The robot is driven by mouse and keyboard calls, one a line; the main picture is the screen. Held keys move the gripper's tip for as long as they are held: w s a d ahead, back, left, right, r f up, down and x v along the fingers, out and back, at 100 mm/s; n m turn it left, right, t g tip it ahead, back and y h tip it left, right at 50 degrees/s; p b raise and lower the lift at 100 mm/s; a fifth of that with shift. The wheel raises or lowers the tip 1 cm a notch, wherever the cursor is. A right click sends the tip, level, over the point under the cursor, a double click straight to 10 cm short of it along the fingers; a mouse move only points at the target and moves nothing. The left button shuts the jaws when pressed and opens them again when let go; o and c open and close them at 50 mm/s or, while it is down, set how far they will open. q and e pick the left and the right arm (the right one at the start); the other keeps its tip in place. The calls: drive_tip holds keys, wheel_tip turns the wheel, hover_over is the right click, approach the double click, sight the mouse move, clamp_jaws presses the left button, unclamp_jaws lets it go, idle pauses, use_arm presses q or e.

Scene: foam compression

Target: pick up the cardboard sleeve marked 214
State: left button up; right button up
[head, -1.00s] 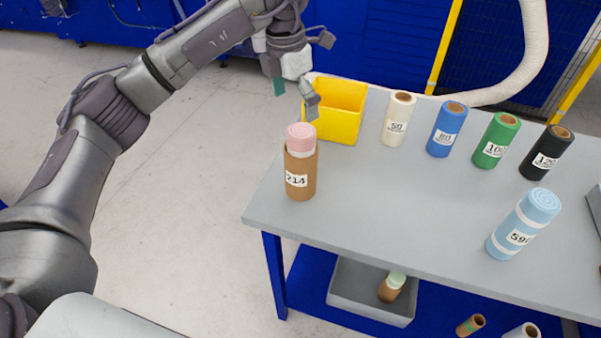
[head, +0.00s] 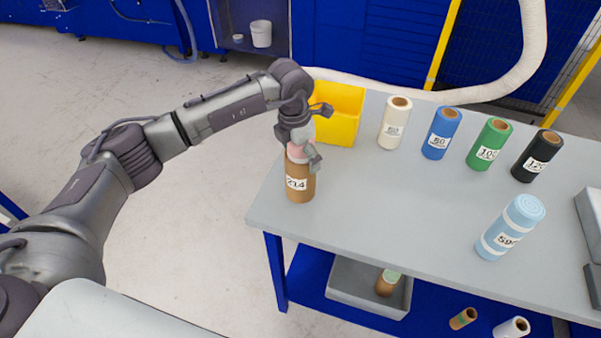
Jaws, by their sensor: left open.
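The cardboard sleeve marked 214 (head: 300,187) stands upright near the left edge of the grey table. A pink foam roll (head: 297,153) sticks out of its top, partly hidden by my gripper. My left gripper (head: 300,158) is open at the top of the sleeve, with its fingers around the pink foam. I cannot tell whether the fingers touch it. My right gripper is not in view.
A yellow bin (head: 340,113) stands just behind the sleeve. White, blue, green and black rolls (head: 487,145) stand in a row along the back. A light blue foam roll (head: 510,228) stands at the right. The table's middle (head: 400,205) is clear. A grey bin (head: 345,290) sits on the lower shelf.

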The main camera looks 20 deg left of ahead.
use_arm(q)
drive_tip(key=c, duration=1.4)
drive_tip(key=shift+c, duration=0.2)
